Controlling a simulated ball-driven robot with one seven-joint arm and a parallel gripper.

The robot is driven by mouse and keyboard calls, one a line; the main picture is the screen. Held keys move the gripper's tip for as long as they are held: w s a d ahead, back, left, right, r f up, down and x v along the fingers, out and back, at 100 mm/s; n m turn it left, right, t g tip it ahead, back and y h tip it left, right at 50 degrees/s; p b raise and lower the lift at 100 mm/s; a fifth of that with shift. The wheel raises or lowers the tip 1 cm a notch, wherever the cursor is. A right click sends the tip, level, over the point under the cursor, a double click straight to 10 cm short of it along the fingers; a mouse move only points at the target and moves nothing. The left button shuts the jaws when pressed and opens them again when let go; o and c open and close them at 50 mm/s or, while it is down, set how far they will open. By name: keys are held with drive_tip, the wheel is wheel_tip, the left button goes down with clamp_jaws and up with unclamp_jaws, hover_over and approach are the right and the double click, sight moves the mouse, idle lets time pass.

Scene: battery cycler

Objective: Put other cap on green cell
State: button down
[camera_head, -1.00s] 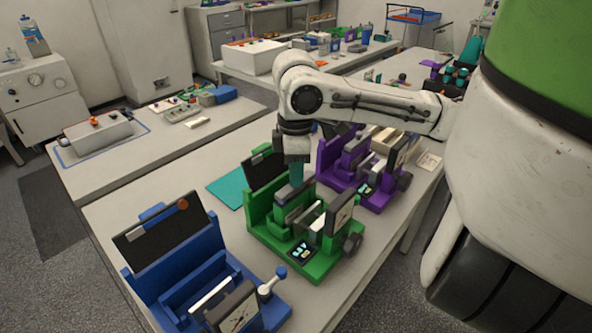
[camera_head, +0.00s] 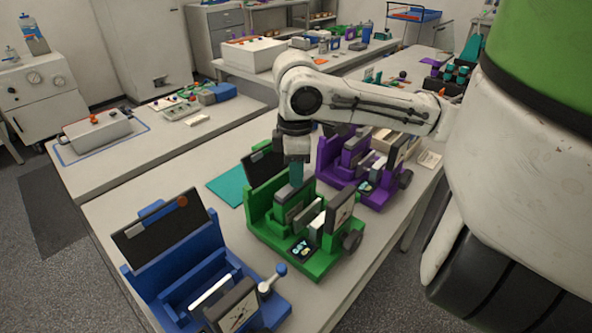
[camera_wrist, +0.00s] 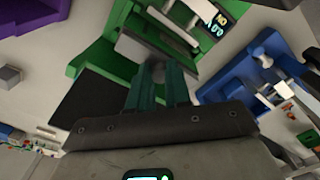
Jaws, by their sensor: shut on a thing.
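The green cell (camera_head: 285,245) is an open green fixture on the table in the head view; it also shows in the wrist view (camera_wrist: 118,25). My gripper (camera_head: 296,180) points down over its back part. In the wrist view, my teal fingers (camera_wrist: 158,82) are shut around the small grey knob of a dark grey plate-like cap (camera_head: 295,212). The cap stands roughly upright inside the green cell. Whether it is fully seated cannot be told. A pale upright plate (camera_head: 316,226) and a framed dial plate (camera_head: 341,211) stand in front of it. The cell's small display (camera_head: 301,251) is lit.
A blue cell (camera_head: 185,275) with a lever stands at the near left. A purple cell (camera_head: 345,175) stands close behind the green one. A teal mat (camera_head: 226,185) lies left of the green cell. The table (camera_head: 115,215) is bare at its left side.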

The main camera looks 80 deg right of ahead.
drive_tip(key=c, duration=0.5)
unclamp_jaws()
drive_tip(key=shift+r, duration=0.15)
drive_tip(key=shift+r+p, duration=3.25)
drive_tip(key=shift+r, duration=0.15)
drive_tip(key=shift+c, duration=0.2)
clamp_jaws()
drive_tip(key=shift+f, duration=0.3)
